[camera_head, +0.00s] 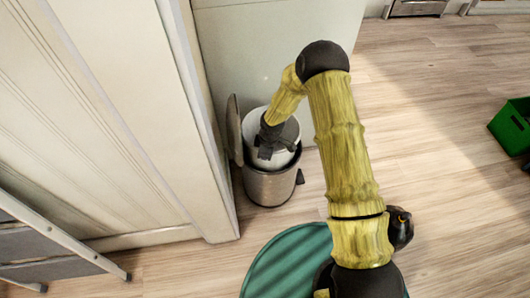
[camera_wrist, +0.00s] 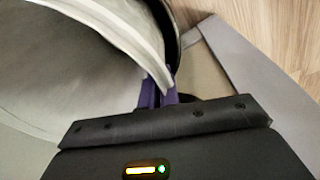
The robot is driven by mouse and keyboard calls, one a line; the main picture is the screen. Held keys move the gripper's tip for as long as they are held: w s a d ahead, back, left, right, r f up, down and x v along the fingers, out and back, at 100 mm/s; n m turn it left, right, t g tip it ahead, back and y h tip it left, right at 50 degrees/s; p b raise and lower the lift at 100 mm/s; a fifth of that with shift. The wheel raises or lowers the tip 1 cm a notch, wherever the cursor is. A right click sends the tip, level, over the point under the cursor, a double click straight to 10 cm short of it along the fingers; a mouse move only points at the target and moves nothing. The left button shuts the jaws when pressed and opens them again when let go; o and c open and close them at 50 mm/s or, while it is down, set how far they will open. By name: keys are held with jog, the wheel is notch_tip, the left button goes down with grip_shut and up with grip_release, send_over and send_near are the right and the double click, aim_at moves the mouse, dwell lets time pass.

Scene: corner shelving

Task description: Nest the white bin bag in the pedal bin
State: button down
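The pedal bin (camera_head: 268,187) is a grey metal cylinder on the floor beside the white cabinet. Its lid (camera_head: 234,128) stands open on the left. The white bin bag (camera_head: 285,127) is open-mouthed and sits in the bin's mouth, its upper part standing above the bin's rim. My gripper (camera_head: 268,143) reaches down at the bag's near left side. In the wrist view, the purple fingers of my gripper (camera_wrist: 158,95) are closed around the edge of the white bag (camera_wrist: 60,65). The dark bin rim shows just beyond it. The bag's bottom is hidden.
A white cabinet (camera_head: 120,110) stands close on the left and a pale panel (camera_head: 240,55) behind the bin. A grey step ladder (camera_head: 50,240) is at lower left. A green crate (camera_head: 512,125) sits at far right. The wooden floor between is clear.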

aim_at(265, 171)
jog(key=shift+f+b, duration=3.9)
jog(key=shift+f, duration=2.55)
jog(key=c, duration=1.6)
grip_release()
jog(key=shift+s, duration=0.1)
jog(key=r+p, duration=0.1)
jog(key=r, duration=0.4)
jog(key=d+r+p, duration=0.1)
jog(key=r+p, duration=0.1)
jog(key=r, duration=0.4)
jog(key=d+r+p, duration=0.1)
jog(key=r+p, duration=0.1)
jog(key=r, duration=0.4)
jog(key=shift+s+r, duration=0.15)
jog(key=shift+s, duration=0.2)
